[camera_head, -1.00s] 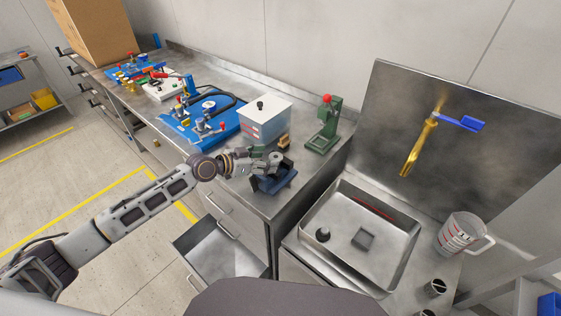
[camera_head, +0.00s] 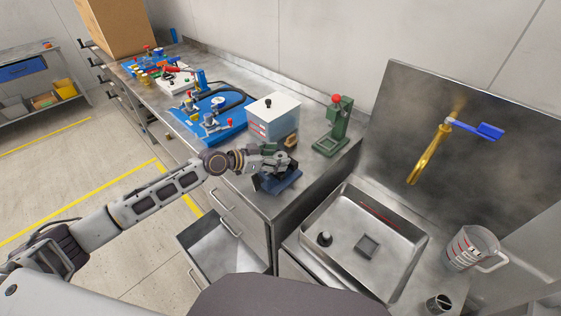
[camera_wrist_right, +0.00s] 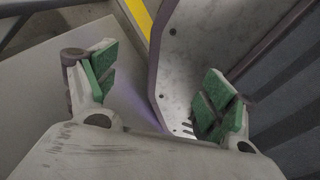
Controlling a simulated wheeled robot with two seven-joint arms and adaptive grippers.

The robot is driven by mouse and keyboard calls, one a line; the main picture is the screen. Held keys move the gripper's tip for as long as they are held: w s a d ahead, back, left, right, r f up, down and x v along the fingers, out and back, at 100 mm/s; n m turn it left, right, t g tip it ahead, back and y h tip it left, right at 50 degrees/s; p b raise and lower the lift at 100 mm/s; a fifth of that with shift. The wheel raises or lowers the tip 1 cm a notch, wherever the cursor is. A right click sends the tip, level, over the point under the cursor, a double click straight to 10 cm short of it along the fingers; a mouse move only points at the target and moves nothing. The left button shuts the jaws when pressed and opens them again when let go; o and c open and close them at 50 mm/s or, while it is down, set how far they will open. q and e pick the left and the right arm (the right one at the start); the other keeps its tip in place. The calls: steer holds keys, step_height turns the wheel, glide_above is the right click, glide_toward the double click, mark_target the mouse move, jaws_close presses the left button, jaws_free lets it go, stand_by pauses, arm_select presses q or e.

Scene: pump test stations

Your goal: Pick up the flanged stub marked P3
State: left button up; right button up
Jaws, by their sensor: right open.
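I cannot make out a P3 mark on anything. A small metal cylinder (camera_head: 438,303) stands at the bottom right in the head view, but I cannot tell if it is the flanged stub. My left gripper (camera_head: 284,164) is at the blue vise (camera_head: 278,183) on the bench corner. Its fingers overlap grey metal there, so I cannot tell if they are open or hold anything. My right gripper (camera_wrist_right: 160,90) shows in the right wrist view, its green-padded fingers wide apart with nothing between them. It is not visible in the head view.
A sink (camera_head: 350,270) with a dark fitting (camera_head: 324,239) lies right of the bench. A measuring jug (camera_head: 468,250) stands beside it. A green press (camera_head: 334,128), a white-lidded box (camera_head: 272,118) and blue pump stations (camera_head: 208,118) stand on the bench. A drawer (camera_head: 222,252) is open below.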

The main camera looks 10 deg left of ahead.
mark_target(276, 157)
arm_select(q)
steer(key=c, duration=1)
steer(key=shift+r, duration=0.1)
steer(key=shift+c, duration=0.3)
steer(key=shift+r, duration=0.8)
step_height(276, 157, up, 7)
steer(key=shift+f, duration=0.1)
steer(key=shift+r, duration=0.75)
arm_select(e)
steer(key=shift+w+d+f, duration=0.1)
steer(key=shift+d+f, duration=0.1)
steer(key=shift+d, duration=0.4)
